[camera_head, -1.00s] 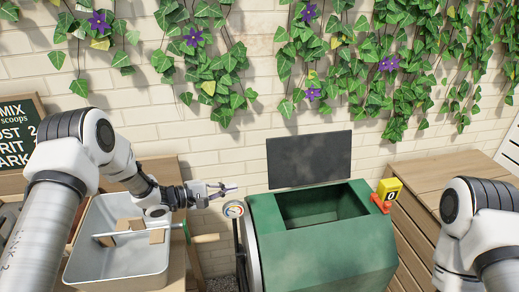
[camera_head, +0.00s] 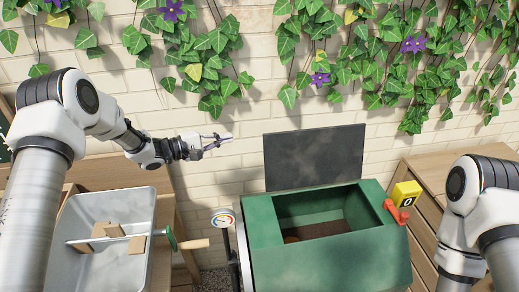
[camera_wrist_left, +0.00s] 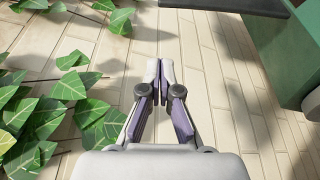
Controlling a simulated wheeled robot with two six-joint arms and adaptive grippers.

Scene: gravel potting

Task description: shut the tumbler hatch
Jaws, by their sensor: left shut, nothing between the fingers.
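The green tumbler (camera_head: 330,265) stands in the middle of the head view, with its top opening uncovered and dark material (camera_head: 315,230) inside. Its dark grey hatch (camera_head: 314,158) stands upright behind the opening, so the hatch is open. My left gripper (camera_head: 226,140) is shut and empty, to the left of the hatch and a little apart from it, in front of the brick wall. The left wrist view shows its fingertips (camera_wrist_left: 159,68) together, with a dark edge of the hatch (camera_wrist_left: 240,6) at the top. My right arm shows at the right, but its gripper is out of view.
A grey metal tray (camera_head: 83,262) with wooden blocks and a rod stands at the left. A round gauge (camera_head: 223,218) is at the tumbler's left side. Ivy (camera_head: 200,60) hangs on the wall.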

